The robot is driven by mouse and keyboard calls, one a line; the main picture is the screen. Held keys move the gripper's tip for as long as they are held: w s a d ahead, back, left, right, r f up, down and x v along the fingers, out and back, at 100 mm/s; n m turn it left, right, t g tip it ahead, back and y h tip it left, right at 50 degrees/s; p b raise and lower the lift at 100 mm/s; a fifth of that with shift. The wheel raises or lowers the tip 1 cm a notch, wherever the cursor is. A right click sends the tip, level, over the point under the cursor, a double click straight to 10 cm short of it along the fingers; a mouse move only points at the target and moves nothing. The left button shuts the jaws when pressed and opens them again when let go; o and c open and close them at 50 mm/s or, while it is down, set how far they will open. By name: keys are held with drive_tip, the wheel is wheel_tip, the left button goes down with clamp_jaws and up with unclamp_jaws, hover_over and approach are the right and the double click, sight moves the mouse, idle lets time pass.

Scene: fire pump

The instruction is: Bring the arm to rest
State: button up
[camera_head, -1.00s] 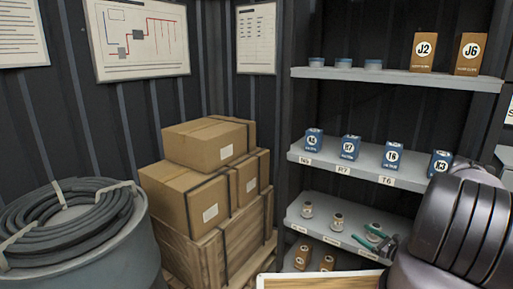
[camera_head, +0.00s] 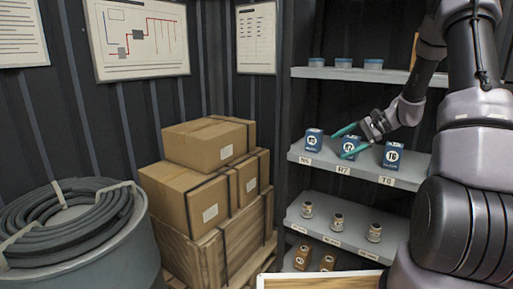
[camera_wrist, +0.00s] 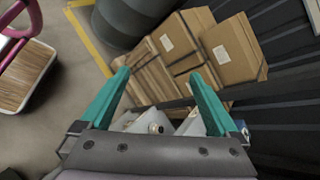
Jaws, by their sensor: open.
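My gripper (camera_head: 346,142) is in front of the middle shelf in the head view, its teal fingers apart and pointing left. Nothing shows between the fingers. They overlap the blue box marked R7 (camera_head: 349,147) in the picture; I cannot tell whether they touch it. In the wrist view the open gripper (camera_wrist: 158,95) spreads over a view of the floor, cartons and shelf. My arm rises on the right and bends down to the gripper, hiding part of the shelves.
Blue boxes stand on the middle shelf (camera_head: 326,162), small jars on the lower shelf (camera_head: 318,230). Stacked cartons (camera_head: 207,143) stand left of the shelves. A drum (camera_head: 100,253) with a coiled hose (camera_head: 65,215) is at the far left. Open floor (camera_wrist: 62,100) shows in the wrist view.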

drive_tip(key=s+a+r+n+h, duration=0.3)
drive_tip(key=s+r, duration=0.4)
drive_tip(key=s+a+r+n+h, duration=0.2)
drive_tip(key=s+a+r, duration=0.1)
drive_tip(key=s+r, duration=0.4)
drive_tip(key=s+r+n+t+h, duration=0.1)
drive_tip(key=s+r+t+h, duration=0.1)
drive_tip(key=s, duration=0.5)
drive_tip(key=s+r+n+t+h, duration=0.2)
drive_tip(key=s+r, duration=0.3)
drive_tip(key=s, duration=0.1)
drive_tip(key=shift+s+d+t, duration=0.4)
drive_tip(key=shift+d, duration=0.05)
